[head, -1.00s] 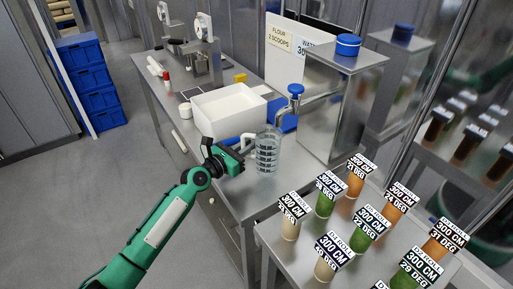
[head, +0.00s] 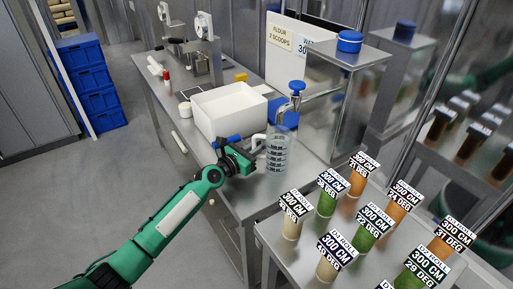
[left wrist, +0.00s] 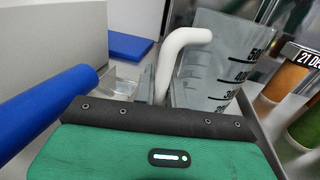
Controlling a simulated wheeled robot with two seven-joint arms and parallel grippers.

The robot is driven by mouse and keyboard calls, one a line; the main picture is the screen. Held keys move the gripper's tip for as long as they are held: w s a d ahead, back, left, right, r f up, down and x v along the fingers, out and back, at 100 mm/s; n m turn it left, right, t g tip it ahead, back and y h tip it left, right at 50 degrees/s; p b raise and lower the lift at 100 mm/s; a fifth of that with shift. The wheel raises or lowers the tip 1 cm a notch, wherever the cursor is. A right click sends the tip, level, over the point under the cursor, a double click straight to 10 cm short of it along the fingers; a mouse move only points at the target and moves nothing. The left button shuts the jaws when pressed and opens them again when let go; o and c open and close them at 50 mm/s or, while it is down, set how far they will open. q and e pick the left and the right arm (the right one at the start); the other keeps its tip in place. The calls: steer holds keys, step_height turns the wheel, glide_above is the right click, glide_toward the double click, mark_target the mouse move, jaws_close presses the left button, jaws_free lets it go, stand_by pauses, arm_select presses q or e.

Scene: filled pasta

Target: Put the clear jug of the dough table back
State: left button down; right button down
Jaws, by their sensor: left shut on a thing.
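The clear jug (head: 277,154) has dark markings and a white handle (head: 258,143). It is upright at the front of the steel table (head: 232,195), below and in front of the tap. I cannot tell whether its base touches the table. My left gripper (head: 247,160) is at the jug's left side, shut on the handle. In the left wrist view the jug (left wrist: 215,62) stands just beyond the gripper, and its white handle (left wrist: 181,45) runs down behind the gripper's dark edge. My right gripper is not in view.
A white tub (head: 229,112) stands behind the jug, with a blue-handled tool (head: 228,140) in front. The tap (head: 295,92) on the steel tank (head: 340,95) is close above the jug.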

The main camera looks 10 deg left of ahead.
arm_select(q)
steer(key=c, duration=1.5)
jaws_free()
steer(key=shift+f, duration=0.15)
steer(key=shift+o, duration=0.2)
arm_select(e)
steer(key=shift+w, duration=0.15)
arm_select(q)
steer(key=shift+r, duration=0.2)
steer(key=shift+s+a+f, duration=0.1)
steer(key=shift+s+a, duration=0.05)
steer(key=shift+s, duration=0.05)
steer(key=v, duration=0.7)
steer(key=shift+s+a, duration=0.15)
steer(key=shift+s, duration=0.2)
steer(key=v, duration=0.3)
steer(key=shift+s+a, duration=0.2)
steer(key=shift+s, duration=0.1)
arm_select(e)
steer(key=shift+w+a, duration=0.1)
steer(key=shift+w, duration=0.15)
